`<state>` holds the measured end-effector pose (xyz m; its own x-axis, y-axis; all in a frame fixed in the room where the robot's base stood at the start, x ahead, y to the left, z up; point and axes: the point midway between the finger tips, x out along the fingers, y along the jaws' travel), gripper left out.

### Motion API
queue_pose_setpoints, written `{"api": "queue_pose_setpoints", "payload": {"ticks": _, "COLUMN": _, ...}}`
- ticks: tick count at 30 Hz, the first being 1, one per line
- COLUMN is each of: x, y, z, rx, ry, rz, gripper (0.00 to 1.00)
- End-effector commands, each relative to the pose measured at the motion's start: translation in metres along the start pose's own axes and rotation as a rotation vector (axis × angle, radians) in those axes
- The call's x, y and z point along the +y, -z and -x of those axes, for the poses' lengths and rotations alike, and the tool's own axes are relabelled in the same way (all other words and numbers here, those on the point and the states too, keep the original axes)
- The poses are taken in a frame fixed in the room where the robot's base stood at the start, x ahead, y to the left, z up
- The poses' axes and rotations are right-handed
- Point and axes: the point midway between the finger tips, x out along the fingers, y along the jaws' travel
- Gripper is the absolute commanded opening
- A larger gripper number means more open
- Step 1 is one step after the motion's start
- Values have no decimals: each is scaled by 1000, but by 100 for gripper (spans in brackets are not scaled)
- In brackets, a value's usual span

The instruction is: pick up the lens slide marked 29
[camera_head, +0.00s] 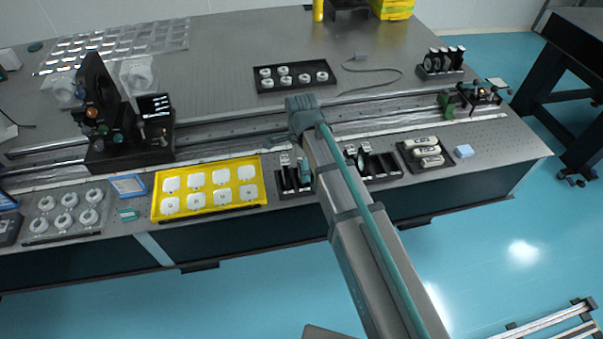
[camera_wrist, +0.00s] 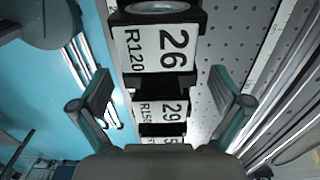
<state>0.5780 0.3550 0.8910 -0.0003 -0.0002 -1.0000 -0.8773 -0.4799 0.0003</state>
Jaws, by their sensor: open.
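The lens slide marked 29 (camera_wrist: 166,111) shows in the wrist view as a white label, with smaller print partly cut off, in a row of slides. It lies between the slide marked 26 (camera_wrist: 155,48), which also reads R120, and another slide whose label is mostly hidden by my gripper body. My gripper (camera_wrist: 163,92) is open and empty, its two fingers on either side of the row. I see no contact with the slide marked 29. In the head view, my arm covers part of the slide racks, and I cannot read the labels there.
A yellow tray (camera_head: 155,209) with white square pieces lies left of the racks. A black tray (camera_head: 290,88) with round white parts lies behind. A long rail (camera_head: 225,142) runs along the table. A black stand (camera_head: 98,100) with mounts rises at the left.

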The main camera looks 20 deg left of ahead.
Motion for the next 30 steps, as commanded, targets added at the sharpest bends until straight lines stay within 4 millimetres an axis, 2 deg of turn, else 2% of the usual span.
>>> {"api": "queue_pose_setpoints", "payload": {"ticks": 9, "x": 0, "y": 0, "z": -4, "rx": 0, "ry": 0, "rz": 0, "gripper": 100}}
{"api": "queue_pose_setpoints", "payload": {"ticks": 21, "x": 0, "y": 0, "z": -4, "rx": 0, "ry": 0, "rz": 0, "gripper": 33}}
{"api": "queue_pose_setpoints", "payload": {"ticks": 30, "x": 0, "y": 0, "z": -3, "rx": 0, "ry": 0, "rz": 0, "gripper": 32}}
